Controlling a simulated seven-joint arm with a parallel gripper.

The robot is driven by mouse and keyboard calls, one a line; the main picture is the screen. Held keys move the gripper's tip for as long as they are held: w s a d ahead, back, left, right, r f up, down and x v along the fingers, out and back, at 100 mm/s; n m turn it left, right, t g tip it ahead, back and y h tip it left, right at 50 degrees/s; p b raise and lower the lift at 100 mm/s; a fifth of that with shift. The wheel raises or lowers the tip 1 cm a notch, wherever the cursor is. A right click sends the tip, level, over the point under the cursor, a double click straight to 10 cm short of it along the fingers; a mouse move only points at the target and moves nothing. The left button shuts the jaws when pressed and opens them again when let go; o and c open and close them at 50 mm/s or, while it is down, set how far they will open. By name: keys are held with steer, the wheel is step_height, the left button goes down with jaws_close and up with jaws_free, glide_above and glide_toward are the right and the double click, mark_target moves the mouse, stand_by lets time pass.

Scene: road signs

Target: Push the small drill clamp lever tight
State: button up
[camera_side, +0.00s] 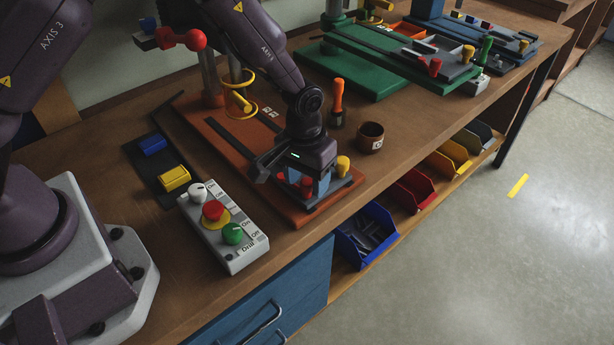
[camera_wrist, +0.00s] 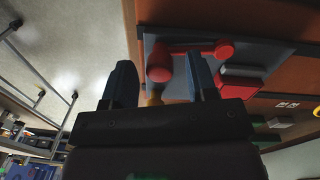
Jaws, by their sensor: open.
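My gripper (camera_side: 303,186) is low over the grey clamp plate at the front of the orange-red drill base (camera_side: 222,138). In the wrist view its two dark blue fingers (camera_wrist: 162,78) are spread apart, with nothing gripped. A red clamp lever (camera_wrist: 187,49) with round red ends lies on the grey plate (camera_wrist: 270,52) beyond the fingertips. Its left red end (camera_wrist: 159,68) shows in the gap between the fingers, and the right finger hides part of the lever. Contact cannot be told. In the side view, red parts (camera_side: 282,177) show beside the fingers, and a yellow knob (camera_side: 343,165) stands to their right.
A control box (camera_side: 222,226) with white, red and green knobs lies left of the gripper. An orange-handled tool (camera_side: 338,97) and a brown cup (camera_side: 370,137) stand behind it. A green drill station (camera_side: 380,78) is further back. Coloured bins (camera_side: 366,238) hang below the bench edge.

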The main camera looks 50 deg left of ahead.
mark_target(303, 180)
step_height(303, 180, up, 13)
steer(key=shift+a, duration=0.25)
stand_by(0.3)
steer(key=s+a+r+m+t, duration=0.1)
steer(key=s+a+r, duration=0.3)
steer(key=s+r, duration=0.4)
steer(key=s+a+r+m+t, duration=0.1)
steer(key=s+a+r+t, duration=0.3)
steer(key=s+r, duration=0.4)
steer(key=s+a, duration=0.1)
steer(key=s, duration=0.4)
steer(key=shift+a+m+t, duration=0.2)
steer(key=shift+m+t, duration=0.1)
steer(key=shift+m, duration=0.1)
